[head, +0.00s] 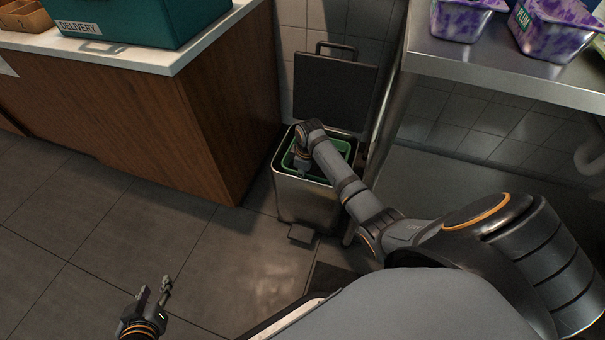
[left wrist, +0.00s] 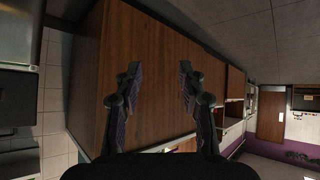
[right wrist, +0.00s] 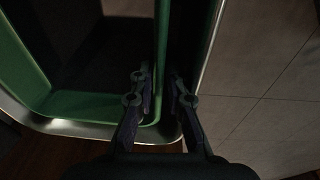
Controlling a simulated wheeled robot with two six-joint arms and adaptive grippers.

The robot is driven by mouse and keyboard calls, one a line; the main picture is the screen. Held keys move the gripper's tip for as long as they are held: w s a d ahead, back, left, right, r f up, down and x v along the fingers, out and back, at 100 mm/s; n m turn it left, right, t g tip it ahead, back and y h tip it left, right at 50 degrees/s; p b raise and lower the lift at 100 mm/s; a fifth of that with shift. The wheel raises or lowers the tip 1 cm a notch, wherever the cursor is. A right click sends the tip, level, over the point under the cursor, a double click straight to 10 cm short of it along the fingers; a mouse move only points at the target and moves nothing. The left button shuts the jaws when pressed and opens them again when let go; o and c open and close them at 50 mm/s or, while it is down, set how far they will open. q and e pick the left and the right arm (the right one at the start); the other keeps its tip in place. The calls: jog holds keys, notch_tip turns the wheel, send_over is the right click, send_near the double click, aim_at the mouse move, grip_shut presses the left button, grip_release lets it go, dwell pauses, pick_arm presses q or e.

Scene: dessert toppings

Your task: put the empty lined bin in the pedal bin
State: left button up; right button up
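The steel pedal bin (head: 300,202) stands on the floor with its dark lid (head: 334,93) raised. The green lined bin (head: 343,146) sits inside its opening, and its rim shows just inside the steel edge. In the right wrist view the green bin (right wrist: 85,104) looks dark inside, and its contents cannot be made out. My right gripper (head: 301,172) reaches down into the opening. In the right wrist view its fingers (right wrist: 160,82) are close together, on both sides of the green wall. My left gripper (head: 155,291) is open and empty above the floor, away from the bin.
A wooden counter (head: 170,130) stands left of the pedal bin, with a teal delivery box (head: 140,22) on top. A steel table (head: 500,72) with purple-patterned tubs (head: 462,20) is at the right. The pedal (head: 302,234) is at the bin's front. The tiled floor at front left is clear.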

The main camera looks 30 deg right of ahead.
jog(key=r, duration=0.1)
jog(key=r+p, duration=0.1)
jog(key=r, duration=0.1)
jog(key=shift+s+d, duration=0.15)
jog(key=shift+s, duration=0.15)
pick_arm(q)
jog(key=s+f+g+p, duration=0.2)
jog(key=s+g+p, duration=0.2)
jog(key=s+g, duration=0.3)
jog(key=s, duration=0.3)
jog(key=shift+a+f, duration=0.25)
pick_arm(e)
notch_tip(320, 180, up, 9)
jog(key=s, duration=0.1)
jog(key=shift+d, duration=0.15)
jog(key=shift+s+f, duration=0.1)
